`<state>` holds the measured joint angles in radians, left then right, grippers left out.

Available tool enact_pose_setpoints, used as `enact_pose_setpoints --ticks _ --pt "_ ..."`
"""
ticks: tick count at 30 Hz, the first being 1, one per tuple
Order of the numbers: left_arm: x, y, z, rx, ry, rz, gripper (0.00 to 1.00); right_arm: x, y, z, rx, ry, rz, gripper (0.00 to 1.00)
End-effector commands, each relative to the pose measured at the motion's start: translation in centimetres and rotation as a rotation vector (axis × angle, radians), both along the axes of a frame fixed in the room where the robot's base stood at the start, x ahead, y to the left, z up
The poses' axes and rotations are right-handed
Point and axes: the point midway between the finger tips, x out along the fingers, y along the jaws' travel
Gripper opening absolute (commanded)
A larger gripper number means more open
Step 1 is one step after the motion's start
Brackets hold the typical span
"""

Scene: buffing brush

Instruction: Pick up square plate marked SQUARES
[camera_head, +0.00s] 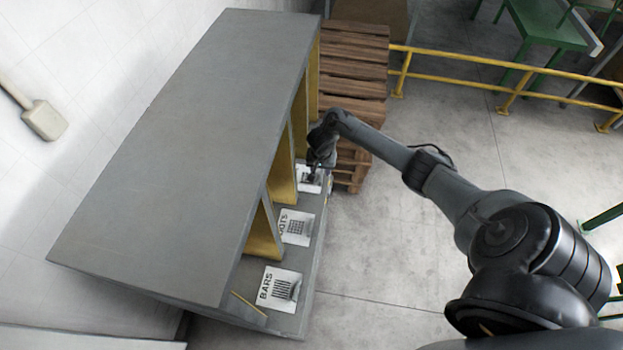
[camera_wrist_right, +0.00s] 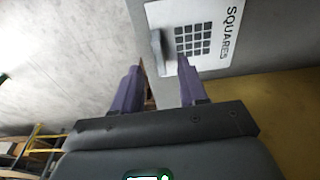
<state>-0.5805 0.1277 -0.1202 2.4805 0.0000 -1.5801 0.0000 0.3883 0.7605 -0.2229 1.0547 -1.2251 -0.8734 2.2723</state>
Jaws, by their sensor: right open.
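The white square plate marked SQUARES (camera_wrist_right: 219,50) lies on the grey shelf, with a grid of dark squares and its name printed on it. A grey upright piece (camera_wrist_right: 157,50), apparently its handle, stands at the plate's edge. In the head view the plate (camera_head: 304,186) is partly hidden by my right gripper (camera_head: 316,166). In the right wrist view my right gripper (camera_wrist_right: 159,68) is open, its two purple-grey fingers pointing at the plate. The upright piece shows between the fingertips; I cannot tell whether they touch it. My left gripper is not in view.
Plates marked DOTS (camera_head: 296,228) and BARS (camera_head: 279,289) lie nearer on the same lower shelf. Yellow dividers (camera_head: 281,172) and the grey upper board (camera_head: 185,150) bound the bays. Wooden pallets (camera_head: 352,75) stand behind, beside a yellow railing (camera_head: 480,63). The floor at right is open.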

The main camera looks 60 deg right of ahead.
Motion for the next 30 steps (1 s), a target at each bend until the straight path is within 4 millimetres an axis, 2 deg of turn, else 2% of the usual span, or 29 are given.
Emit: enact_pose_setpoints --ticks 3,7,17,26,30 --pt "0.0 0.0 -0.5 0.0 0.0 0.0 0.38 -0.1 -0.3 -1.8 -0.001 0.002 -0.002 0.43" --pt "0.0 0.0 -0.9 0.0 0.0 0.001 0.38 0.1 -0.4 -3.2 0.001 0.002 -0.001 0.43" --pt "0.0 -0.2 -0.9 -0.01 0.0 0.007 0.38 0.1 -0.5 -3.7 0.0 0.0 0.0 0.43" --pt "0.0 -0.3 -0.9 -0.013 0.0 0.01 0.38 0.1 -0.5 -3.7 0.0 0.0 0.0 0.0" --pt "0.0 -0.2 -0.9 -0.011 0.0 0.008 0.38 0.1 -0.5 -3.7 0.0 0.0 0.0 0.0"
